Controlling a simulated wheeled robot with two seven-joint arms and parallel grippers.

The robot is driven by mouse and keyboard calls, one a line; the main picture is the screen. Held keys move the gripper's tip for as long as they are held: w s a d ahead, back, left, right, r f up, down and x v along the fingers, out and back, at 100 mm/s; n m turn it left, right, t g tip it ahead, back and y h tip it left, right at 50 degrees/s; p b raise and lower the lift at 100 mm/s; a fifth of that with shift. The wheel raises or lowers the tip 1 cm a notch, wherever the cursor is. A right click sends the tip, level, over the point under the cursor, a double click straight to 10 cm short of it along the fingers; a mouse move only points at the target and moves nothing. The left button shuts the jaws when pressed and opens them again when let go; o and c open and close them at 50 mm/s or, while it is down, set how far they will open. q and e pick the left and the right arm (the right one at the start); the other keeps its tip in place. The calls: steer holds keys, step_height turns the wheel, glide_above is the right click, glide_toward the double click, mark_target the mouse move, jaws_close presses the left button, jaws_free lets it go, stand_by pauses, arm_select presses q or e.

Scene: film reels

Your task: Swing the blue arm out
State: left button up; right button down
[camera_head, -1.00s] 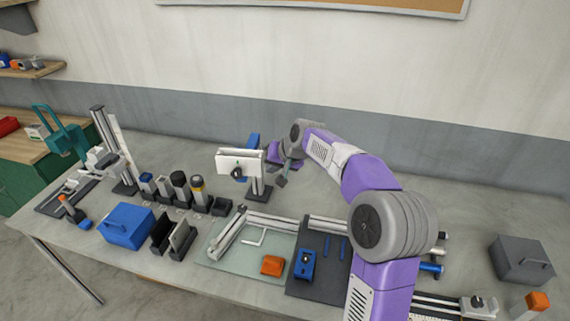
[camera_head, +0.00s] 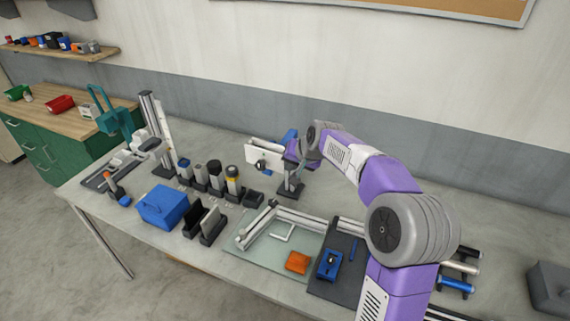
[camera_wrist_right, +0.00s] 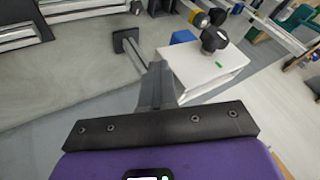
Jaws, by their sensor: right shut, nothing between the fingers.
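A blue part (camera_head: 289,137), which looks like the blue arm, stands up behind a white panel (camera_head: 262,155) on a dark post with a foot (camera_head: 291,188). A dark knob sits on the panel's front. My right gripper (camera_head: 298,158) is close to the panel's right edge, beside the blue part; I cannot tell whether it touches. In the right wrist view its fingers (camera_wrist_right: 158,85) are shut and empty, just left of the white panel (camera_wrist_right: 205,68). A bit of blue (camera_wrist_right: 183,36) shows behind the panel there. My left gripper is out of view.
A row of dark holders with cylinders (camera_head: 214,176), a blue box (camera_head: 163,206) and black slotted stands (camera_head: 205,222) lie to the left. A glass-like plate with rails (camera_head: 262,258) and an orange block (camera_head: 297,262) are in front. The bench behind is clear.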

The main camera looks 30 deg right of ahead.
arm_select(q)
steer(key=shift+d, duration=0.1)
arm_select(e)
steer(key=shift+w+a, duration=0.15)
steer(key=shift+a, duration=0.05)
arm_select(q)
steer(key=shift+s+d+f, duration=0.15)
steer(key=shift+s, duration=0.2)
arm_select(e)
steer(key=s+d+r, duration=0.2)
steer(key=s+r, duration=0.6)
steer(key=s, duration=0.1)
steer(key=shift+s+d, duration=0.2)
steer(key=shift+s, duration=0.05)
